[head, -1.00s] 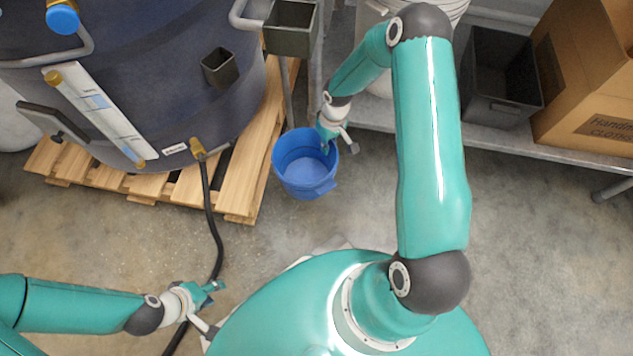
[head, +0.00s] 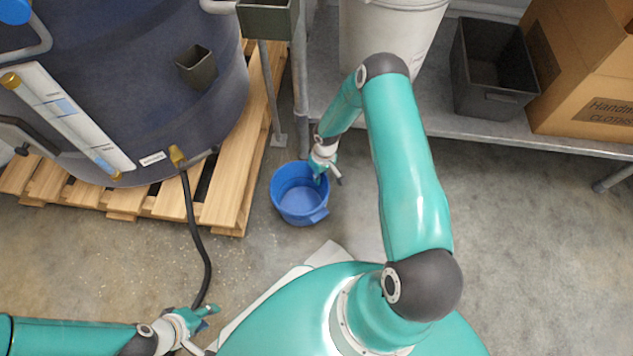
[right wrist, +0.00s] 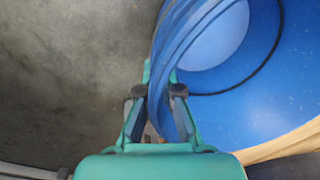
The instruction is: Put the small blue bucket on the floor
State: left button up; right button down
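The small blue bucket (head: 299,205) is upright and looks empty in the head view, in front of the shelf and right of the pallet. It appears low, close to the concrete floor (head: 500,240); I cannot tell whether it touches it. My right gripper (head: 319,176) is at the bucket's back right rim. In the right wrist view the bucket (right wrist: 225,95) fills the right side, and its rim passes between the fingers of my right gripper (right wrist: 164,90), which are closed on it.
A large dark tank (head: 130,90) stands on a wooden pallet (head: 228,205) at left, with a black hose (head: 200,250) running down from it. A metal shelf (head: 560,143) at the back holds a grey bin (head: 494,75), a cardboard box (head: 585,80) and a white bucket (head: 420,30).

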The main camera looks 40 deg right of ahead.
jog(key=shift+f, duration=0.45)
jog(key=shift+f, duration=0.15)
jog(key=c, duration=1.3)
grip_release()
notch_tip(320, 180, up, 12)
jog(key=d+p, duration=0.1)
jog(key=p, duration=0.4)
jog(key=s+a+r+y, duration=0.1)
jog(key=s+a, duration=0.3)
jog(key=a, duration=0.4)
jog(key=s+a+r+y, duration=0.1)
jog(key=s+a+r, duration=0.1)
jog(key=s+a, duration=0.3)
jog(key=s+a+r+m, duration=0.1)
jog(key=s+a, duration=0.3)
jog(key=a, duration=0.8)
jog(key=shift+s+r+y+p, duration=0.3)
jog(key=shift+r+y, duration=0.1)
jog(key=shift+r, duration=0.15)
